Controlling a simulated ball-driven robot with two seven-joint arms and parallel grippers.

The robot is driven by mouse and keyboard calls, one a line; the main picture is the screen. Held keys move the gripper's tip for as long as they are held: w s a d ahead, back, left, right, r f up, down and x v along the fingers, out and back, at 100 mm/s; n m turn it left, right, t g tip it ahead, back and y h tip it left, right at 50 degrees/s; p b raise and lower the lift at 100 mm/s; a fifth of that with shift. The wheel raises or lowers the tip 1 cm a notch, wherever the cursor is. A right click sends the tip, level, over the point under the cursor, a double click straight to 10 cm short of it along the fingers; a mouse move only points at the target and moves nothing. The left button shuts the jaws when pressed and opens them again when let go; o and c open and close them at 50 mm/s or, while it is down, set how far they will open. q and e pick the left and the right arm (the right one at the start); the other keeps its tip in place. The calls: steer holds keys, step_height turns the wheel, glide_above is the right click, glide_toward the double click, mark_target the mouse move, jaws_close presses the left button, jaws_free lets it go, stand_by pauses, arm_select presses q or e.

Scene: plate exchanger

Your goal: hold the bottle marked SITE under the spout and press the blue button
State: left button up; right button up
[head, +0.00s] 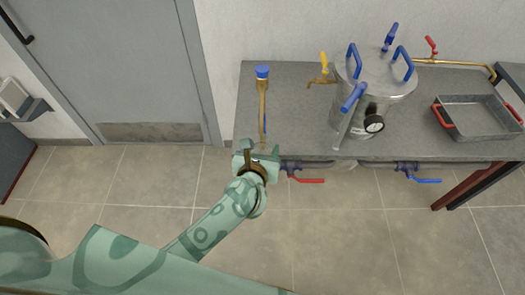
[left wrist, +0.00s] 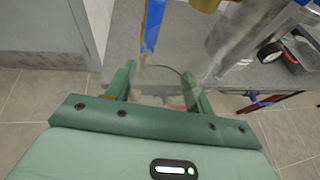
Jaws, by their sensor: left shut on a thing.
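My left gripper (head: 257,150) is at the table's front edge, at its left end. In the left wrist view its fingers (left wrist: 160,92) are shut on a clear, see-through thing (left wrist: 165,84), likely the bottle; no SITE marking can be read. The blue button (head: 262,72) appears as a round blue cap on a slim brass post (head: 262,100), just beyond the gripper. A blue strip (left wrist: 152,25) shows beyond the fingers in the left wrist view. A brass tap with a yellow lever (head: 323,64) points left from the steel vessel. My right gripper is not in view.
The steel vessel (head: 375,80) with blue handles and a gauge stands on the grey table (head: 290,125). A tray with red handles (head: 478,120) is at right. Red (head: 308,180) and blue (head: 425,181) valve levers jut below the front edge. The tabletop between post and vessel is clear.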

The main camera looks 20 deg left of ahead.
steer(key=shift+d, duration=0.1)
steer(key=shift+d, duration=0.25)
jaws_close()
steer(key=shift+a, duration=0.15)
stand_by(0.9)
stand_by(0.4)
